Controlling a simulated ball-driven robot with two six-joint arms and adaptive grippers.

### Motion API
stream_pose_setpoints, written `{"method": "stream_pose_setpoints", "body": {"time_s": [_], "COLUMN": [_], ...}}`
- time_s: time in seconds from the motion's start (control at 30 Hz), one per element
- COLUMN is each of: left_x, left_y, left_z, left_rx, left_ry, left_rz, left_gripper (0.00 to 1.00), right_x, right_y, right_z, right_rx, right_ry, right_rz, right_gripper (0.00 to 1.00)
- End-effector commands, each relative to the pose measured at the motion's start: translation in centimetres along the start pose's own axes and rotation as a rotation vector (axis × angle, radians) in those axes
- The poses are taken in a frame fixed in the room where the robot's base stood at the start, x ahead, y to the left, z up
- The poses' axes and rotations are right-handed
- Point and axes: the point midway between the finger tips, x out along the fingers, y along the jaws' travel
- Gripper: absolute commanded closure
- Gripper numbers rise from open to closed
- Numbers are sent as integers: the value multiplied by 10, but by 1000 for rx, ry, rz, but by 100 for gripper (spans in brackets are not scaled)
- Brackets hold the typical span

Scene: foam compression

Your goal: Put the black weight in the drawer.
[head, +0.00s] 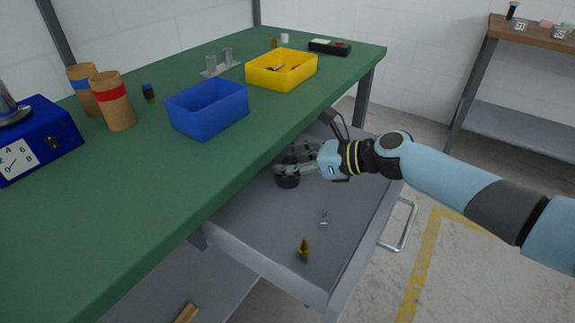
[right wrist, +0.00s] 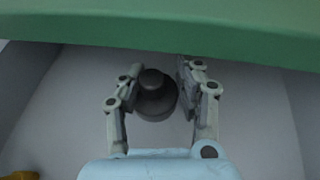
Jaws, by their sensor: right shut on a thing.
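The black weight (head: 288,179) is a dark round body with a narrower knob on top. It is inside the open grey drawer (head: 275,222), near its inner end by the table. My right gripper (head: 287,163) is shut on the weight. In the right wrist view, the gripper's fingers (right wrist: 159,72) stand on either side of the weight (right wrist: 157,106). I cannot tell whether the weight touches the drawer floor. My left gripper is not in view.
A small brass weight (head: 304,249) and a small silvery piece (head: 324,219) lie in the drawer. The green tabletop (head: 130,205) overhangs its inner end. Blue (head: 210,122) and yellow (head: 283,83) bins, a blue scale (head: 40,135) and foam-like cylinders (head: 114,108) stand on top.

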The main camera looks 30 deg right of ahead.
Motion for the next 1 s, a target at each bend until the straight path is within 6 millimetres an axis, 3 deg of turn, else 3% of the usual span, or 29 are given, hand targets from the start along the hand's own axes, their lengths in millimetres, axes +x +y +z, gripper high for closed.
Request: {"method": "stream_pose_setpoints", "body": {"time_s": [0.03,0.13,0.53,0.57,0.7,1.0], "left_x": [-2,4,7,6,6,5], "left_y": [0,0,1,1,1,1], "left_z": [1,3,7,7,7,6], "left_rx": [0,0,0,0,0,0], "left_ry": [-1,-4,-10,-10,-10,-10], "left_rz": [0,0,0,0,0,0], "left_gripper": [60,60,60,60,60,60], "right_x": [7,9,10,10,10,9], "right_y": [0,0,0,0,0,0], "right_z": [6,-8,-12,-13,-13,-11], "right_rx": [0,1,0,1,1,0], "right_ry": [-5,0,-1,2,3,2], "right_rz": [0,0,0,0,1,1], "right_gripper": [100,100,100,62,44,42]}}
